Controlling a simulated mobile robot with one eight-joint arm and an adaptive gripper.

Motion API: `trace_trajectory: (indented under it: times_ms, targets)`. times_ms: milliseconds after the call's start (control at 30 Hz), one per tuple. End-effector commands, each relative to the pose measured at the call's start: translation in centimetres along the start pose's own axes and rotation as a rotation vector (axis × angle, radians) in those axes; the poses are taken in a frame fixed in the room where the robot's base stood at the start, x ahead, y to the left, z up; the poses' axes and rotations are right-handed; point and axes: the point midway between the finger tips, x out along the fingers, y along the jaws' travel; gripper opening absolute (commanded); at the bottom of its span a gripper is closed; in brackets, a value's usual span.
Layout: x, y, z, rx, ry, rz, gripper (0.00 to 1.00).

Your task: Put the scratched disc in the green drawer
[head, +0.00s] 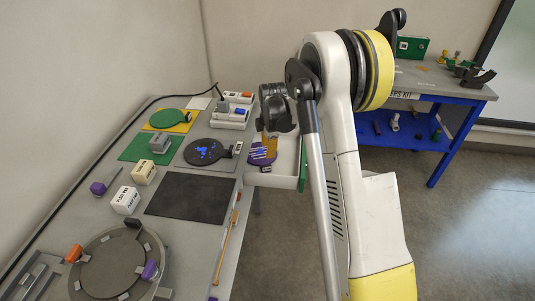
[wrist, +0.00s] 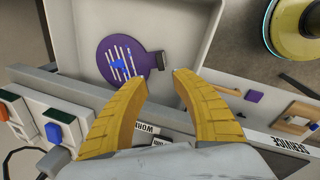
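A purple disc (wrist: 106,58) with white stripes like scratches and a blue patch lies in the open pale drawer (wrist: 190,20). Its handle with a dark block points toward my gripper (wrist: 162,78). The disc (head: 262,153) also shows in the head view, partly hidden by my gripper. The drawer (head: 287,160) sticks out from the bench's right side and has a green front (head: 302,166). My gripper's yellow fingers are apart with nothing between them, near the handle end of the disc. A dark disc with blue marks (head: 205,152) and a green disc (head: 165,118) lie on the bench.
White and tan blocks (head: 144,171), a grey block (head: 159,143), a black mat (head: 190,199) and a round clamp fixture (head: 112,265) crowd the bench. A module with coloured switches (head: 232,108) stands behind. A blue workbench (head: 445,112) is at the right, with open floor in front.

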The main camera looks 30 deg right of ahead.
Motion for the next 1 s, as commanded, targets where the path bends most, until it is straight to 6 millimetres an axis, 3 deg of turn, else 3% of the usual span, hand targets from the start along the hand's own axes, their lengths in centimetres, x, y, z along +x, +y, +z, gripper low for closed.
trace_trajectory:
  times_ms: [167, 267, 400, 600, 800, 1000]
  targets:
    - [-3.3, -0.6, -0.8, 0.056, 0.002, 0.018, 0.32]
    - [-7.4, -1.9, -2.1, 0.162, 0.009, 0.05, 0.32]
    - [-14.2, -5.3, -4.2, 0.37, 0.036, 0.11, 0.32]
    - [-21.6, -12.3, -6.6, 0.679, 0.107, 0.186, 0.32]
    - [-25.5, -20.4, -8.1, 0.983, 0.212, 0.239, 0.32]
    - [-26.0, -26.8, -8.7, 1.231, 0.32, 0.257, 0.32]
